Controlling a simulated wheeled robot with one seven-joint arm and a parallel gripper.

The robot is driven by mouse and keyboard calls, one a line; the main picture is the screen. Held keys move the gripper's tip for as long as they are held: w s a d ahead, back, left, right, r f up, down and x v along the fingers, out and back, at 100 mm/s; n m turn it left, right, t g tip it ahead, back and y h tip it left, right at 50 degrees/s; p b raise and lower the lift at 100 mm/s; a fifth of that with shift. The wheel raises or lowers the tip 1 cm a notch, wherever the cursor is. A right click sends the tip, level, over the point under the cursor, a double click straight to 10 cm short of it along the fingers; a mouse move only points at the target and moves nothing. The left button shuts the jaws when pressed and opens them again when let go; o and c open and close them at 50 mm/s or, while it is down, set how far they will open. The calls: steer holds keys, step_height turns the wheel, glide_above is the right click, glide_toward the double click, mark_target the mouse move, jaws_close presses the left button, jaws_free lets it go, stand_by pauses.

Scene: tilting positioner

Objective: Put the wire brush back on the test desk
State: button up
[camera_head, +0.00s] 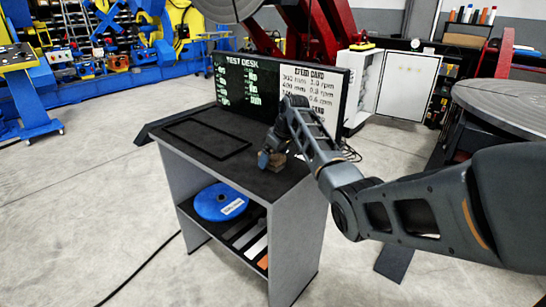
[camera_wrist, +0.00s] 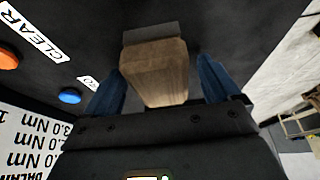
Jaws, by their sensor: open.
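The test desk (camera_head: 235,166) has a dark top with a display panel along its back, headed TEST DESK. The wire brush (camera_wrist: 155,72) shows in the wrist view as a wooden block with a grey strip at its far end. It lies between the two blue fingers of my gripper (camera_wrist: 159,68), which are open with narrow gaps beside the wood. In the head view, my gripper (camera_head: 270,158) is low over the right part of the desk top, and the brush's wood (camera_head: 279,160) shows beside it. Whether the brush touches the top is hard to tell.
A black rectangular outline (camera_head: 208,136) marks the left part of the desk top, which is clear. A blue disc (camera_head: 221,202) sits on the shelf below. An orange button (camera_wrist: 8,59) and a blue button (camera_wrist: 69,96) are near my gripper. A round metal table (camera_head: 505,105) stands right.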

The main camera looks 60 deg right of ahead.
steer(key=v, duration=1.2)
steer(key=shift+d, duration=0.1)
stand_by(0.4)
